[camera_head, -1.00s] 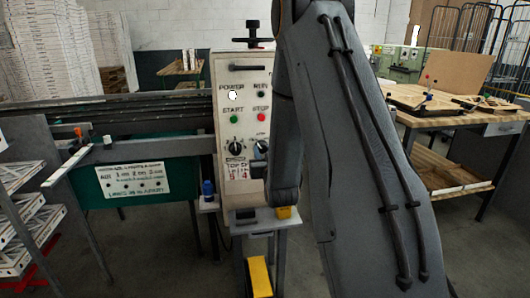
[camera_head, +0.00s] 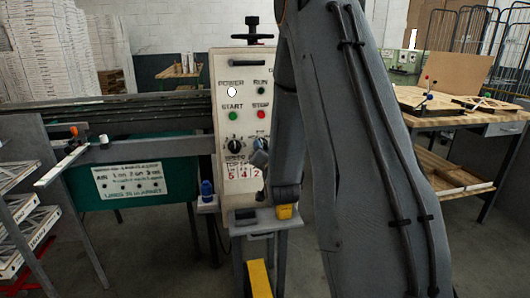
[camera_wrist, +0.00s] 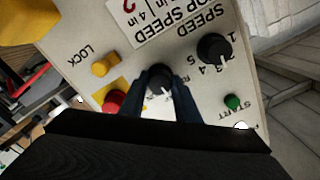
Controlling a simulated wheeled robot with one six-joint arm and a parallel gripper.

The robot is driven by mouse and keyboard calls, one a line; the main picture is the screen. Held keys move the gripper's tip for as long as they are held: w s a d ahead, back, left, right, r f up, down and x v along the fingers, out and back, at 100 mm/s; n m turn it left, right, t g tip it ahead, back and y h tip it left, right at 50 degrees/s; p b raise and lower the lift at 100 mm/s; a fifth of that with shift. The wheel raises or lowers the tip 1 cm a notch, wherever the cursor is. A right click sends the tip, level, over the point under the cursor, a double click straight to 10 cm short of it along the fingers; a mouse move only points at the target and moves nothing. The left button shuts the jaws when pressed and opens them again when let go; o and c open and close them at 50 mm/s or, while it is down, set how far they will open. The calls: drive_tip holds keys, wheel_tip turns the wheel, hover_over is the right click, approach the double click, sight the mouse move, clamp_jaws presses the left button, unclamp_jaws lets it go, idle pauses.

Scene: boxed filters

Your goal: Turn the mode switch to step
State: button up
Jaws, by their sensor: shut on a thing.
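The mode switch (camera_wrist: 160,79) is a round black knob on the cream control panel (camera_head: 228,75). In the wrist view it sits between the two dark fingers of my gripper (camera_wrist: 160,74), which are shut on it. A small white pointer mark shows at its edge, but its setting label is hidden by the fingers. In the head view the switch (camera_head: 262,143) shows at the panel's right edge, beside my grey arm. The black speed knob (camera_wrist: 213,47) is a short way off, with numbers around it.
A green start button (camera_wrist: 233,101), a red button (camera_wrist: 113,101) and a yellow lock knob (camera_wrist: 105,66) lie close to the fingers. A blue bottle-like part (camera_head: 207,190) stands left of the panel base. A wooden workbench (camera_head: 455,120) is at the right.

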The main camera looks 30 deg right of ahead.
drive_tip(key=shift+d+m, duration=0.1)
drive_tip(key=shift+m, duration=0.5)
drive_tip(key=o, duration=1)
drive_tip(key=shift+s, duration=0.1)
drive_tip(key=shift+o, duration=0.2)
drive_tip(key=b+v, duration=0.2)
drive_tip(key=v, duration=0.5)
drive_tip(key=shift+s, duration=0.4)
drive_tip(key=shift+a, duration=0.25)
